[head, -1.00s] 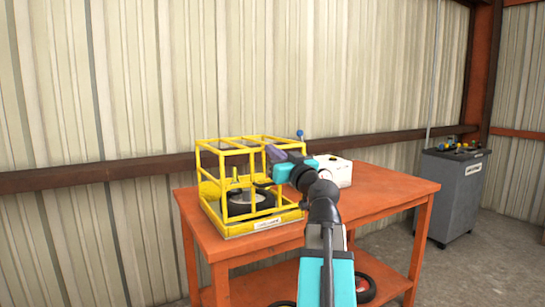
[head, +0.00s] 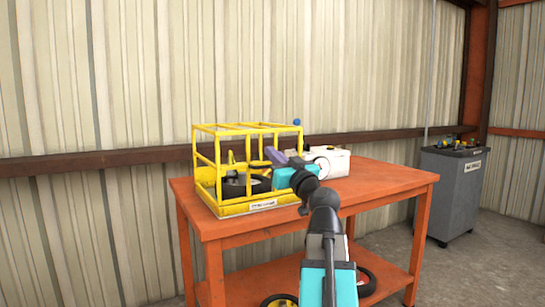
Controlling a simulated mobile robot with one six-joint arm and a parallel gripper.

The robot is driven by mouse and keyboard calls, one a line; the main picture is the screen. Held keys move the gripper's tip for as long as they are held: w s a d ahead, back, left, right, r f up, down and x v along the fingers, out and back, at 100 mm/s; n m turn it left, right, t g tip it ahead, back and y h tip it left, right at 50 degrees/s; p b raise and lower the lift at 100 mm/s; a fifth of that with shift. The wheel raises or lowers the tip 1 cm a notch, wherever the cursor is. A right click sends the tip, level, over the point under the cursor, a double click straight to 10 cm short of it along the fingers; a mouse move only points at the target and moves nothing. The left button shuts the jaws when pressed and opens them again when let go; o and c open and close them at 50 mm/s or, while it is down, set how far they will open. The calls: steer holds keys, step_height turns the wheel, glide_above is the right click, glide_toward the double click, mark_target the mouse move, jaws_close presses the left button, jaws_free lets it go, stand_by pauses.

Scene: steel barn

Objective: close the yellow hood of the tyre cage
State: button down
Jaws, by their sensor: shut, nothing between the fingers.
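The tyre cage stands on the left part of the orange table. Its yellow hood (head: 217,180) is a frame of bars standing over a low yellow base (head: 238,209) with a white label. A dark tyre (head: 233,187) lies inside the cage. A blue knob (head: 297,122) shows at the hood's back right top corner. I cannot tell whether the hood sits fully on the base. My gripper (head: 272,157) is shut and empty at the cage's right side, below the top bars. It hides part of that side; contact with the bars is unclear.
A white box (head: 338,163) with a round gauge stands right of the cage, close behind my arm. The right part of the orange table (head: 395,180) is clear. Wheels (head: 366,282) lie on the lower shelf. A grey cabinet (head: 450,190) stands farther right.

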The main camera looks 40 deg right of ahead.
steer(key=shift+s+a+f+b, duration=0.1)
steer(key=shift+s+f+b, duration=0.1)
steer(key=shift+f+b, duration=0.6)
steer(key=shift+s+a+f+b, duration=0.1)
steer(key=shift+s+f+b, duration=0.1)
steer(key=shift+f+b, duration=0.6)
steer(key=shift+s+f+b, duration=0.2)
steer(key=shift+f+b, duration=0.4)
steer(key=shift+f, duration=0.35)
steer(key=shift+s+r+p, duration=1)
steer(key=shift+r+p, duration=0.1)
steer(key=shift+r, duration=1.25)
steer(key=f+b+v, duration=0.2)
steer(key=b+v, duration=0.5)
steer(key=v, duration=0.1)
steer(key=shift+a, duration=0.2)
